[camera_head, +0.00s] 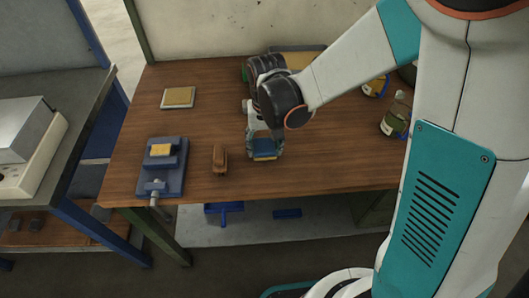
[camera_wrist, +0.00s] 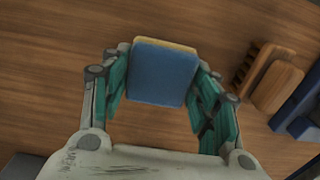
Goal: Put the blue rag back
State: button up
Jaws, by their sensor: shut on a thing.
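My gripper (camera_head: 264,143) points down over the front middle of the wooden table. It is shut on a blue, block-like folded rag (camera_wrist: 160,72), which has a yellowish far edge in the wrist view. The fingers (camera_wrist: 158,92) press on its left and right sides. In the head view the rag (camera_head: 265,155) shows as a small blue piece below the fingers, with a yellow-orange strip. I cannot tell whether it touches the table.
A brown wooden brush (camera_head: 219,158) and a blue vise (camera_head: 163,168) holding a yellow piece lie left of my gripper. Glass bottles (camera_head: 394,120) stand at right. Bare tabletop (camera_head: 330,160) lies between.

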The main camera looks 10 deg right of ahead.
aim_at(265, 145)
jog(key=shift+f+b, duration=0.65)
jog(key=shift+f, duration=0.75)
jog(key=shift+f, duration=0.2)
jog(key=o, duration=1.2)
jog(key=shift+r, duration=0.15)
notch_tip(265, 145, up, 12)
jog(key=p, duration=0.4)
jog(key=shift+d+r, duration=0.1)
